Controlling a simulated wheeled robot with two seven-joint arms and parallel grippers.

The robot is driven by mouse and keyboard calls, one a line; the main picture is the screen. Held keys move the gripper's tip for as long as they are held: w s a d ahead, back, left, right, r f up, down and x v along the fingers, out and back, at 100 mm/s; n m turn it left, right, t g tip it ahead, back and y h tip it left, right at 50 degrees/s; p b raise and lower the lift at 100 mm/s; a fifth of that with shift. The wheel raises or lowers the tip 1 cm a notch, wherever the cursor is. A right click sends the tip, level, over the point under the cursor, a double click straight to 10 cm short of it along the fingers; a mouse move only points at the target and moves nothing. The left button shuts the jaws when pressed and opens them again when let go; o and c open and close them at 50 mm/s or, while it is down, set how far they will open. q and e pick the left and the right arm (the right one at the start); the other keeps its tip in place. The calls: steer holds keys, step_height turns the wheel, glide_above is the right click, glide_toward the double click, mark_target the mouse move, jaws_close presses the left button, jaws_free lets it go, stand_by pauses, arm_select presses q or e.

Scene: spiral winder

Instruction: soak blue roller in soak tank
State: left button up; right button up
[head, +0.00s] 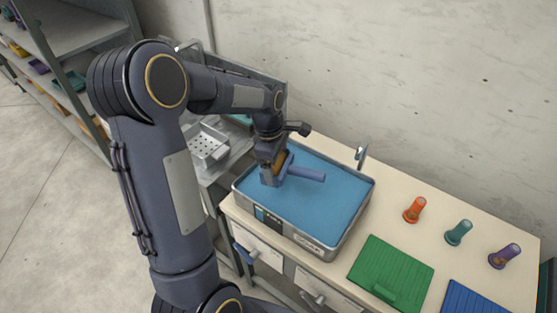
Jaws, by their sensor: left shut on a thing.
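The soak tank (334,240) is a grey metal tub filled with blue liquid, standing on the left part of the cream table. My left gripper (274,177) is over the tank's left half, close to the liquid. It is shut on the blue roller (306,174), which lies about level and points to the right. Whether the roller touches the liquid I cannot tell. The roller's left end is hidden at the fingers. My right gripper is not in the head view.
Orange (414,209), teal (459,232) and purple (504,256) rollers stand upright on the table at right. A green mat (391,272) and a blue mat (472,298) lie in front. A perforated metal tray (205,146) is left of the tank. A wall is behind.

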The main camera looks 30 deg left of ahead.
mark_target(279, 196)
arm_select(q)
step_height(279, 196, down, 11)
steer(key=b, duration=0.8)
steer(key=shift+w+f, duration=0.1)
steer(key=shift+f, duration=0.05)
stand_by(5.5)
step_height(279, 196, up, 12)
steer(key=p, duration=0.9)
steer(key=shift+f, duration=0.15)
